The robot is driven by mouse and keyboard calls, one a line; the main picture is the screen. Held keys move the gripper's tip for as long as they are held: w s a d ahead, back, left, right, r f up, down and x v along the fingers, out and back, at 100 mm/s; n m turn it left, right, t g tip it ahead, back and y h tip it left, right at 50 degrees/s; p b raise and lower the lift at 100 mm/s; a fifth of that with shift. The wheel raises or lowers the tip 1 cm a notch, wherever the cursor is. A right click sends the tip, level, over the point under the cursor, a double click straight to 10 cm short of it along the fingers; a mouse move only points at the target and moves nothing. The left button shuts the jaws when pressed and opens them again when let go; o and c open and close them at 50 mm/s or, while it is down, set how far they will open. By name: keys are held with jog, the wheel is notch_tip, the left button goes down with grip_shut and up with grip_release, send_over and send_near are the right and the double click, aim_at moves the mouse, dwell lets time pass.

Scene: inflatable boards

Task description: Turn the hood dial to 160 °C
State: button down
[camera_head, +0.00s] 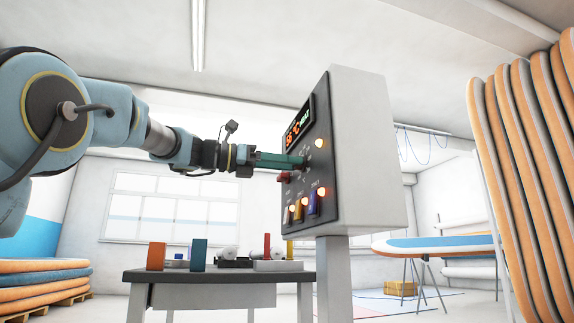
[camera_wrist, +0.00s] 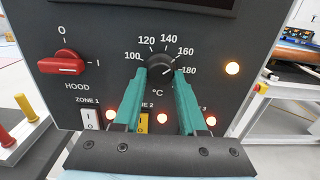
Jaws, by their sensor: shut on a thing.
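The hood dial (camera_wrist: 160,64) is a black round knob on the dark control panel, with a printed °C scale from 100 to 180 around it. My gripper (camera_wrist: 160,74) has its two green fingers on either side of the dial, shut on it. A pale mark on the dial seems to point to the lower right, near 180, but the fingers partly hide it. In the head view my gripper (camera_head: 303,161) reaches the face of the control box (camera_head: 365,150) from the left, covering the dial.
A red HOOD switch (camera_wrist: 67,62) sits left of the dial. A lit display (camera_head: 299,124) is above. A table (camera_head: 215,275) with small coloured blocks stands behind; stacked boards (camera_head: 525,170) stand at right.

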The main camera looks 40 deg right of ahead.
jog(key=shift+f, duration=0.1)
jog(key=shift+c, duration=2.4)
grip_release()
jog(key=p+v, duration=0.1)
jog(key=v, duration=0.9)
jog(key=shift+a+p, duration=0.3)
jog(key=shift+a, duration=0.05)
jog(key=shift+w, duration=0.2)
